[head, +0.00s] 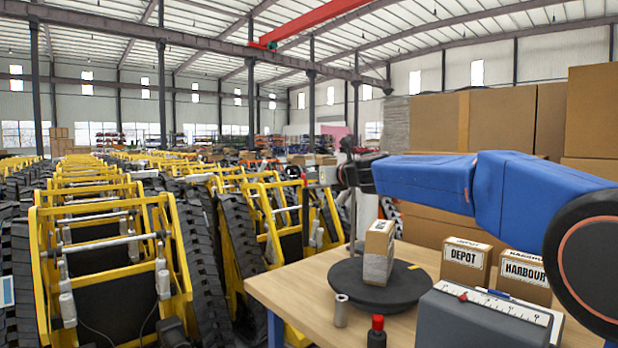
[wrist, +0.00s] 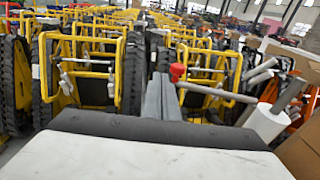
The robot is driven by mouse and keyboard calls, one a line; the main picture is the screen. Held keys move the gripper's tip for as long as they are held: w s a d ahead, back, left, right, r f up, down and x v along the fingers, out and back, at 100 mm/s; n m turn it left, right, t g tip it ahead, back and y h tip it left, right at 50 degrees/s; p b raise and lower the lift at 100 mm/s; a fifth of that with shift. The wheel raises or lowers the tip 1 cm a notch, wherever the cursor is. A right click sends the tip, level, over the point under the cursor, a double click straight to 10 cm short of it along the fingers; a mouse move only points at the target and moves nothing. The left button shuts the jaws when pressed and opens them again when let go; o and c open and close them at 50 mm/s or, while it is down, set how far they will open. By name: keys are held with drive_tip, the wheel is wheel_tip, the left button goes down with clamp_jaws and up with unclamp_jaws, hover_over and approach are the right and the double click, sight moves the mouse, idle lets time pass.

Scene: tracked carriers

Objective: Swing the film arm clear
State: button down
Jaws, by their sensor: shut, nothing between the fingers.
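The film arm is a pale bar (wrist: 215,92) with a red knob (wrist: 177,72) at its left end in the wrist view. A white film roll (wrist: 266,123) hangs near its right side. In the head view the red knob (head: 303,177) shows left of my wrist, above a dark upright rod, and the roll (head: 368,210) is partly hidden behind a carton. My gripper (wrist: 160,82) is shut and empty, its tips just left of the knob. I cannot tell whether they touch it. The black turntable (head: 345,290) bears a labelled carton (head: 378,252).
The wooden bench (head: 270,285) also holds a DEPOT box (head: 466,262), a HARBOUR box (head: 525,277), a grey case (head: 475,318), a metal cylinder (head: 341,311) and a red-capped marker (head: 377,330). Yellow tracked carriers (head: 105,225) fill the left. Large cartons (head: 500,120) are stacked behind my arm.

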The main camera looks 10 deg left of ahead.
drive_tip(key=s+d, duration=0.3)
drive_tip(key=s, duration=0.3)
drive_tip(key=shift+s+r, duration=0.2)
drive_tip(key=shift+r, duration=0.25)
